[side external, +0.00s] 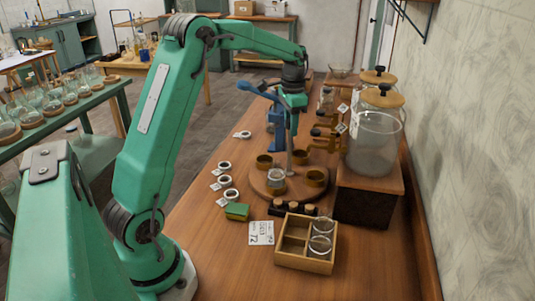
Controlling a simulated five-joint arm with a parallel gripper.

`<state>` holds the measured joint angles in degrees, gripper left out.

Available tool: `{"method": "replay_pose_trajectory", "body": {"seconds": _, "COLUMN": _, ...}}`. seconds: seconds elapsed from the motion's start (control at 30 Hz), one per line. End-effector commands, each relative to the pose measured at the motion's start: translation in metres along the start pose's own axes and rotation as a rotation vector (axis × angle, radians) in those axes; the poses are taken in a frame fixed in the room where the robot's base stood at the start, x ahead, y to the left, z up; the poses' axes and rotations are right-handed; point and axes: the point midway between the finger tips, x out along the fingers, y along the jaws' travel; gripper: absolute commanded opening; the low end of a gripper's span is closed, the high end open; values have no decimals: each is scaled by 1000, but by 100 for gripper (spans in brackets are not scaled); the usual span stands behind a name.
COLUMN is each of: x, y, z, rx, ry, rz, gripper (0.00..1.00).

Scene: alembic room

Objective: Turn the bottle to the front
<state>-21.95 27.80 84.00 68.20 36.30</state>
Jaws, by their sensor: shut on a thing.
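A round wooden turntable (290,197) stands on the bench with a thin grey upright post (290,160) at its middle. Several brass ring holders sit around it, among them an empty one at the right (316,178). A small clear glass bottle (276,180) stands upright in the holder at the near left side. My gripper (294,122) is above the turntable's middle, pointing down, shut at the top of the post. The exact contact is too small to see clearly, and the post's top is hidden.
A blue stand (277,125) rises close beside my gripper. A wooden box (290,262) with glasses is in front, and large glass jars (374,143) stand on a block at right. The near-left bench is clear.

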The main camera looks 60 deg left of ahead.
Motion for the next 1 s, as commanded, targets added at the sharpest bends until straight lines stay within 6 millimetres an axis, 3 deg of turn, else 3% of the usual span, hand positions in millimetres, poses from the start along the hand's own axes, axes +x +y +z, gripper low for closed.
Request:
{"method": "replay_pose_trajectory", "body": {"seconds": 0.47, "x": -1, "y": 0, "z": 0, "rx": 46, "ry": 1, "rz": -1, "gripper": 10}}
{"method": "replay_pose_trajectory", "body": {"seconds": 1.0, "x": -1, "y": 0, "z": 0, "rx": 440, "ry": 1, "rz": -1, "gripper": 10}}
